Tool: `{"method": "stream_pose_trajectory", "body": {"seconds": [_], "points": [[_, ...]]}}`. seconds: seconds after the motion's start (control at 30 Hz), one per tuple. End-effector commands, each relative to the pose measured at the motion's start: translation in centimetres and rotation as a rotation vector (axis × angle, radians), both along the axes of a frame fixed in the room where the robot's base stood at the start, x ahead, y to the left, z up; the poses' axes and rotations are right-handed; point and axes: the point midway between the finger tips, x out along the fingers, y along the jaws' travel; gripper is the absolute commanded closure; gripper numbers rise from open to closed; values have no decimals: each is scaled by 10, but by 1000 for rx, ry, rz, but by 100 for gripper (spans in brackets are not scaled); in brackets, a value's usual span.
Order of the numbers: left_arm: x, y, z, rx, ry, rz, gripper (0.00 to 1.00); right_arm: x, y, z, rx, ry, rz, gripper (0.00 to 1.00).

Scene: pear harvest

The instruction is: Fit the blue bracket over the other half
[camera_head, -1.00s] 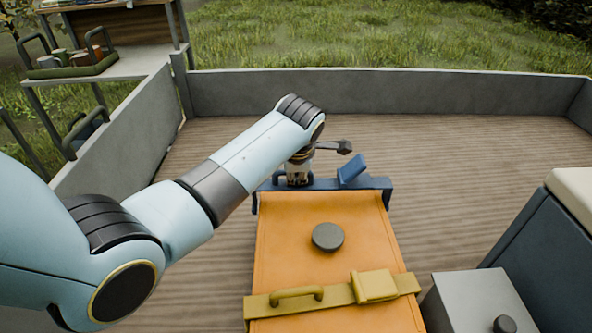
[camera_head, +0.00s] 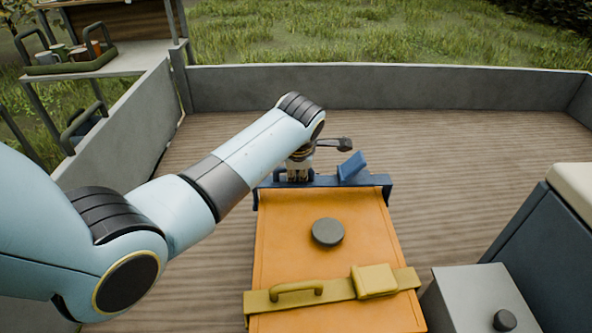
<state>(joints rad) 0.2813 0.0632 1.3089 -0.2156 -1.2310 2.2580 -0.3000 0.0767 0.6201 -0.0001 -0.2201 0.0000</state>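The blue bracket (camera_head: 370,181) lies across the far end of an orange box (camera_head: 285,235), with a tilted blue block (camera_head: 352,166) standing up on it. A yellow bracket (camera_head: 335,289) with a handle and a square block lies across the near end of the box. My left gripper (camera_head: 298,177) points down at the left part of the blue bracket, by its handle. Its fingers are small and partly hidden, so I cannot tell whether they are closed on the handle. My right gripper is out of view.
A dark round knob (camera_head: 328,232) sits on the box top. A grey box with a knob (camera_head: 478,298) and a dark blue seat (camera_head: 550,240) stand at the right. Low grey walls (camera_head: 380,88) enclose the wooden floor. A tray (camera_head: 72,62) is on a shelf at upper left.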

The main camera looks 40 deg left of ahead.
Motion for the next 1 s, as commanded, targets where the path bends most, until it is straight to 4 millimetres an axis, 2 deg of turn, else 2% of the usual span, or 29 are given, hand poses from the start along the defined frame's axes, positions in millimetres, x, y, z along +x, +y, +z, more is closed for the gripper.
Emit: {"method": "stream_pose_trajectory", "body": {"seconds": [1.0], "points": [[0,0,-1,0,-1,0,100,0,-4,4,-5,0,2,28]]}}
